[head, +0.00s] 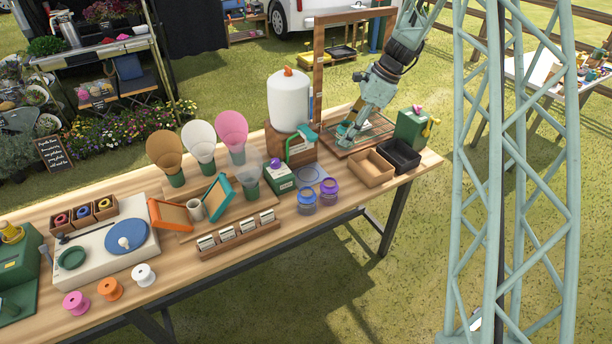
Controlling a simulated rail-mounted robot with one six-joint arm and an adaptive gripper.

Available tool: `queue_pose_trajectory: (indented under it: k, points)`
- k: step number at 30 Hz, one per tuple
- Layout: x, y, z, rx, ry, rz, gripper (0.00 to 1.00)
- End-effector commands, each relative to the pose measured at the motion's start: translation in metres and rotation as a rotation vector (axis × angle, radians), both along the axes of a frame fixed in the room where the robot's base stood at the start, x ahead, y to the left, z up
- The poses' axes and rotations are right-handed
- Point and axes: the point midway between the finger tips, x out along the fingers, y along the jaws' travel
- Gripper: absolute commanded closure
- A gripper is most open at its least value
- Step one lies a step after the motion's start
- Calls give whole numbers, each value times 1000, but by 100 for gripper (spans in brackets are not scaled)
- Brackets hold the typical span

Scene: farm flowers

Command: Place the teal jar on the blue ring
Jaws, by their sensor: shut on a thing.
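My gripper (347,131) is low over the wooden tray at the back right of the table, shut on a small teal thing that appears to be the teal jar (344,141). My fingers hide much of it, and I cannot tell whether it touches the tray. A clear jar with a blue top (306,197) and one with a purple top (328,187) stand at the table's front edge, left of and nearer than my gripper. A thin round bluish outline (307,181) lies behind them and may be the blue ring; its colour is hard to tell.
A tall wooden frame (318,75) rises by the tray (387,127). A white dispenser (289,102) stands left of it. A tan box (371,168), a black box (400,156) and a green box (411,128) sit to the right. A green block (279,177) is left of the jars.

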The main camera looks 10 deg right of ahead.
Motion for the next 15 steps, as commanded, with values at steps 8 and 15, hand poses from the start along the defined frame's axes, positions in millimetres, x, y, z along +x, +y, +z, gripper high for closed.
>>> queue_pose_trajectory:
  k: [8,15]
  points:
    - [0,0,-2,0,0,1,77]
    - [0,0,-22,-1,1,0,77]
